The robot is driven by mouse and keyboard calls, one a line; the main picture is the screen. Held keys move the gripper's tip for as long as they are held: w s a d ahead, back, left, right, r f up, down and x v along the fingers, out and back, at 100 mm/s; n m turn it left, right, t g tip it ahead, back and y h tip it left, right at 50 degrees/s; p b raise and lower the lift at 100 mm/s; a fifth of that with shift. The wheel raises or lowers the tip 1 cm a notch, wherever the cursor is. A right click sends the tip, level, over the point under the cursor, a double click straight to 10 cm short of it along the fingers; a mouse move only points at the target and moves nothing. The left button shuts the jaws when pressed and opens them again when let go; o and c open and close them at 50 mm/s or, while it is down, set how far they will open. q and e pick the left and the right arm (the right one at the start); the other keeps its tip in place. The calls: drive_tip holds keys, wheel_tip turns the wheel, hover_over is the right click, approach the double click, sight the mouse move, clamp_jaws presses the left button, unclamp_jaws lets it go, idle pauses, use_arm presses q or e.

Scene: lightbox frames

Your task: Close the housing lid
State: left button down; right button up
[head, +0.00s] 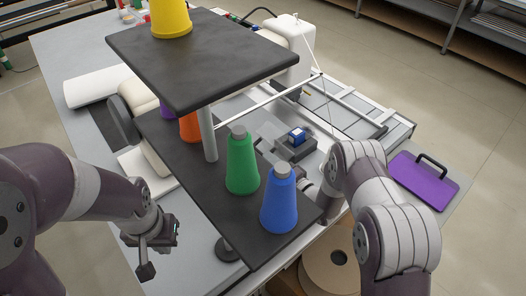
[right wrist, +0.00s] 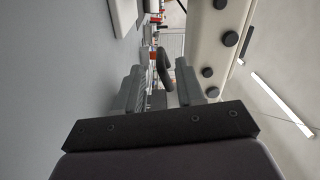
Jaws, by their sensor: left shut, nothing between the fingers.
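The white sewing machine (head: 294,62) stands behind the black two-tier thread stand, which hides much of it. I cannot clearly make out its housing lid or whether it is open. A blue-and-white block (head: 297,136) sits on a dark grey part beside the machine. My left gripper (head: 147,268) is shut and empty at the table's near left, apart from the machine. My right gripper (head: 325,192) is mostly hidden behind the blue cone and my arm. In the right wrist view its fingers (right wrist: 162,92) stand apart, with a dark curved part (right wrist: 164,68) beyond them.
The thread stand (head: 205,60) carries yellow (head: 170,16), green (head: 241,162), blue (head: 279,203), orange (head: 189,127) and purple cones. It stands between my arms. A purple panel with a black handle (head: 425,183) lies at the right. A pale body with black knobs (right wrist: 219,45) is close by the right gripper.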

sight(277, 137)
drive_tip(key=x, duration=0.4)
drive_tip(key=shift+w+p, duration=0.15)
drive_tip(key=shift+p, duration=0.15)
clamp_jaws()
drive_tip(key=shift+r, duration=0.1)
drive_tip(key=shift+w+d+r+m, duration=0.2)
drive_tip(key=shift+d+r+m, duration=0.15)
drive_tip(key=shift+r+m, duration=0.35)
drive_tip(key=shift+w+d+r+m, duration=0.25)
drive_tip(key=shift+d+r+m, duration=0.25)
drive_tip(key=shift+m, duration=0.4)
drive_tip(key=shift+w+d+r+m, duration=0.25)
drive_tip(key=shift+r+m, duration=0.1)
drive_tip(key=shift+m, duration=0.15)
drive_tip(key=shift+w+d+r+m, duration=0.25)
drive_tip(key=shift+r+m, duration=0.15)
drive_tip(key=shift+m, duration=0.1)
drive_tip(key=shift+w+d+r+m, duration=0.1)
drive_tip(key=shift+d+r+m, duration=0.1)
drive_tip(key=shift+m, duration=0.1)
drive_tip(key=shift+w+d+r, duration=0.35)
drive_tip(key=shift+d, duration=0.15)
unclamp_jaws()
drive_tip(key=shift+d+r, duration=0.1)
